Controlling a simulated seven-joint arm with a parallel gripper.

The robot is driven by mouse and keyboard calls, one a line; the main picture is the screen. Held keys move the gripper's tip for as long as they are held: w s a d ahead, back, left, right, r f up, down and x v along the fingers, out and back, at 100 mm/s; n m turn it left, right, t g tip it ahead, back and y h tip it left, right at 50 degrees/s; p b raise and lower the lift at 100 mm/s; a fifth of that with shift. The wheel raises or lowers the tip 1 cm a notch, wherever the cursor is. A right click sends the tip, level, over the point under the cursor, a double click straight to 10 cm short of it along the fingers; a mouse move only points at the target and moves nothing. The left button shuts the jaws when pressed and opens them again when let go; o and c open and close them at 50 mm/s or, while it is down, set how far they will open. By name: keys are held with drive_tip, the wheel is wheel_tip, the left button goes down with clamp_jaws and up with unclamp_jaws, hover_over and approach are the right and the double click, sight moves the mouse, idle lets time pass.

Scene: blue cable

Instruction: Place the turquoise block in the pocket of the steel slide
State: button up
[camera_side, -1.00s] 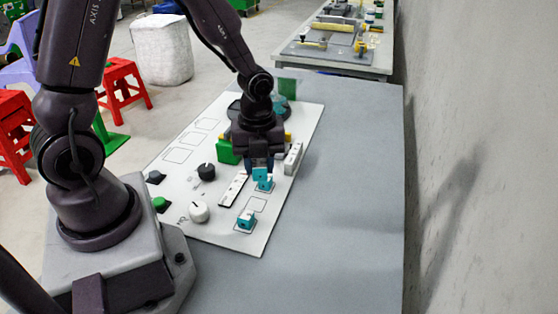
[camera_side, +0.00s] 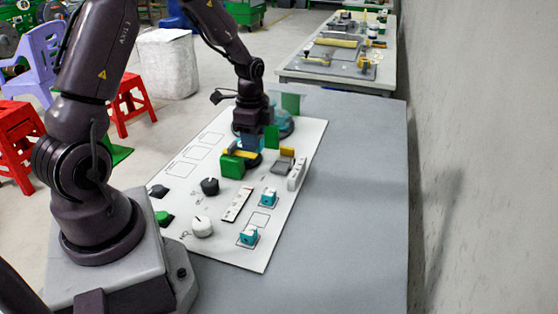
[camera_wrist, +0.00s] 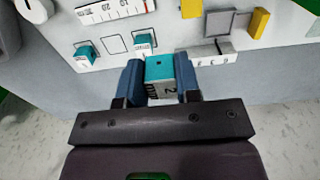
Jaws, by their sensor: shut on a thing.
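My gripper (camera_wrist: 160,82) is shut on a turquoise block (camera_wrist: 160,68) with a grey, marked side, seen between the blue fingers in the wrist view. In the side view, my gripper (camera_side: 249,143) is above the far part of the white panel, behind the green block; the held block cannot be made out there. The grey steel slide (camera_side: 281,166), with a yellow tab, is on the panel to the right and nearer the camera. The slide (camera_wrist: 217,24) also shows upper right in the wrist view, apart from the held block. Its pocket is not clear.
Two other turquoise blocks (camera_side: 268,196) (camera_side: 249,235) sit on the panel (camera_side: 215,240). A green block (camera_side: 232,166), knobs (camera_side: 210,186) (camera_side: 202,227), a scale strip (camera_side: 236,204) and a pale rail (camera_side: 297,175) stand around. The grey table right of the panel is clear.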

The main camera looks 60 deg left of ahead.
drive_tip(key=w+a+f, duration=0.2)
drive_tip(key=w, duration=0.2)
hover_over(278, 166)
drive_tip(key=f, duration=0.3)
drive_tip(key=s+f, duration=0.1)
drive_tip(key=f, duration=0.1)
drive_tip(key=shift+d+f, duration=0.15)
drive_tip(key=shift+d, duration=0.15)
drive_tip(key=shift+w+a+f, duration=0.15)
drive_tip(key=shift+w+f, duration=0.25)
drive_tip(key=shift+f, duration=0.05)
drive_tip(key=shift+w+a+f, duration=0.1)
drive_tip(key=shift+f, duration=1.5)
drive_tip(key=shift+f, duration=0.1)
